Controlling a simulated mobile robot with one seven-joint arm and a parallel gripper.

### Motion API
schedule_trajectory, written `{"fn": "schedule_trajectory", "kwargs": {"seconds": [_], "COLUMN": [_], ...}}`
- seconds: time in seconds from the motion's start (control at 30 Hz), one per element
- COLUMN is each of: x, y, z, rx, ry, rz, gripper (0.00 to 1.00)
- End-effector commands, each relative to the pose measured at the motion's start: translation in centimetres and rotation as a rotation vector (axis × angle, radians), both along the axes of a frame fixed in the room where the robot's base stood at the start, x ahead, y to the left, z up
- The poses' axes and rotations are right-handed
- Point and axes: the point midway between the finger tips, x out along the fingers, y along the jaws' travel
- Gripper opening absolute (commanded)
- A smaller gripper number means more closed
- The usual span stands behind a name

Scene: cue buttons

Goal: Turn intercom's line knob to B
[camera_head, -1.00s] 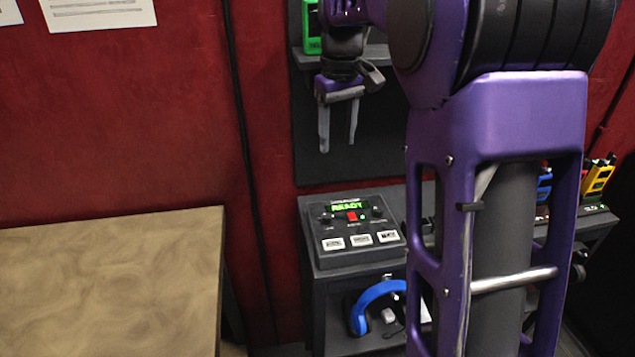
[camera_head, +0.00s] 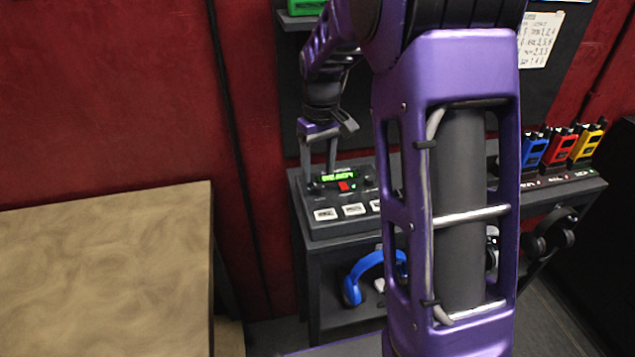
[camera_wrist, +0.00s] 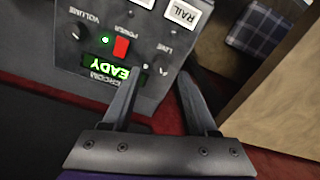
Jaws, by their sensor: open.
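The intercom (camera_head: 338,213) is a dark sloped box with a lit green display, a red power switch (camera_wrist: 121,47) and white buttons. It appears upside down in the wrist view. Its line knob (camera_wrist: 160,63) is small and dark, next to the LINE label, and lies between the fingertips in the wrist view. My gripper (camera_head: 320,173) is open, pointing down over the intercom's left part; its fingers also show in the wrist view (camera_wrist: 161,75). I cannot tell whether the fingers touch the knob, nor which way the knob points. In the head view the gripper hides the knob.
The volume knob (camera_wrist: 72,32) sits across the power switch. A blue headset (camera_head: 372,272) lies on the shelf below. Blue, red and yellow radios (camera_head: 560,147) stand at right. A wooden table (camera_head: 105,265) is at left. My arm covers the middle of the head view.

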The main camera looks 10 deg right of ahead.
Motion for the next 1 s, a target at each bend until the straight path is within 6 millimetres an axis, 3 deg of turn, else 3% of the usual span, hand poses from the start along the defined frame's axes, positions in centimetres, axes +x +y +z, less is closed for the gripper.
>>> {"fn": "schedule_trajectory", "kwargs": {"seconds": [0.2, 0.6, 0.93, 1.0], "x": [-0.1, 0.0, 0.0, 0.0], "y": [0.1, 0.1, 0.1, 0.1], "z": [-2.9, -3.6, -3.5, -3.5], "rx": [0.0, 0.0, 0.0, 0.0], "ry": [0.001, 0.0, 0.0, 0.0], "rz": [0.001, 0.0, 0.0, 0.0], "gripper": [0.59, 0.59, 0.0, 0.0]}}
